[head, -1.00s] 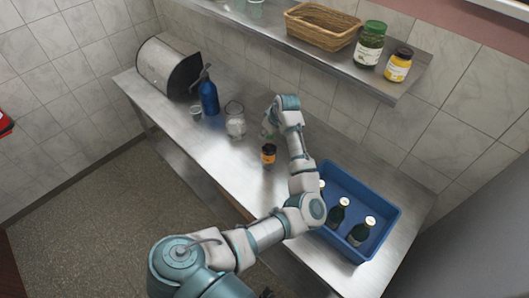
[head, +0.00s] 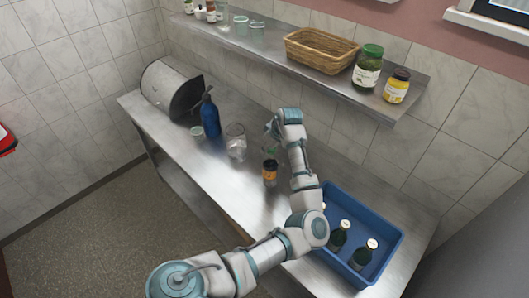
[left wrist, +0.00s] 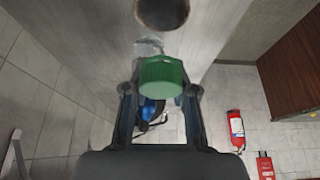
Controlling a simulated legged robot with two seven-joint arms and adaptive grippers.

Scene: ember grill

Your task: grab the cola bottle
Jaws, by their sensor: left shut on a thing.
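In the left wrist view, a green cap (left wrist: 161,76) sits between the fingers of my left gripper (left wrist: 160,92), which is shut on it. The body under the cap is hidden. In the head view, my left gripper (head: 273,130) is over the counter, by a clear, greenish shape. A dark bottle or jar with an orange label (head: 269,172) stands just in front of it. I cannot tell which of these is the cola bottle. A brown round top (left wrist: 162,12) shows at the wrist view's upper edge. My right gripper is not in view.
A blue crate (head: 385,262) with green bottles stands to the right, under my arm. A glass jug (head: 236,142), a blue siphon bottle (head: 210,118) and a small glass (head: 197,132) stand to the left. A shelf (head: 330,82) runs above the counter.

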